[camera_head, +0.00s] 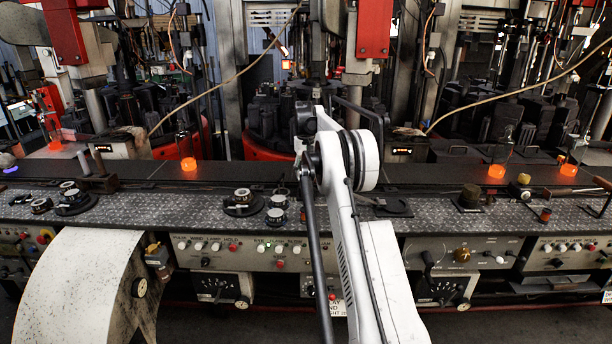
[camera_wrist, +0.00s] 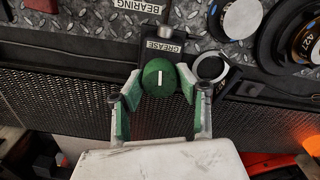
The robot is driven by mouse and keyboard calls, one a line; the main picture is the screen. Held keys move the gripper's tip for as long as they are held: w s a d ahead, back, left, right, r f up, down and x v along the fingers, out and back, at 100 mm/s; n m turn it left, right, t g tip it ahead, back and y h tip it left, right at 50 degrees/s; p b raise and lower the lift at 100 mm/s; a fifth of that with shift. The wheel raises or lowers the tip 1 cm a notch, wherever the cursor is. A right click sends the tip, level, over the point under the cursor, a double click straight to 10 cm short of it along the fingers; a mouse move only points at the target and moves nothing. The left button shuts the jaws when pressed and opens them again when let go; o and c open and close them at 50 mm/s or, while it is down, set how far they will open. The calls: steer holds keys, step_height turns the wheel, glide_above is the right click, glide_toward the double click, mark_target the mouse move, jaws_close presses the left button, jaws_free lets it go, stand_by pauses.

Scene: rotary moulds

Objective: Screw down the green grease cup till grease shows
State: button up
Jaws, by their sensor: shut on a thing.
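The green grease cup (camera_wrist: 155,70) is a round knob with a short white line on its top, upright in the picture. It sits in front of a dark block with an upside-down GREASE label (camera_wrist: 163,46). My gripper (camera_wrist: 159,82) has green-lined fingers on both sides of the cup and is shut on it. I cannot make out any grease around the cup; its base is hidden. In the head view, my arm hides the gripper and cup.
In the wrist view a pale ring (camera_wrist: 210,68) stands close right of the cup, with large dark dials (camera_wrist: 291,32) beyond. A BEARING label (camera_wrist: 137,6) is above. In the head view, glowing orange pieces (camera_head: 471,195) stand along the dark conveyor (camera_head: 400,176).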

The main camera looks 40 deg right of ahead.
steer(key=m, duration=0.4)
steer(key=shift+m, duration=0.3)
steer(key=m, duration=0.3)
steer(key=shift+m+b, duration=0.3)
steer(key=shift+m, duration=0.1)
steer(key=m, duration=0.4)
steer(key=shift+m, duration=2.1)
steer(key=o, duration=1.1)
steer(key=shift+o, duration=0.2)
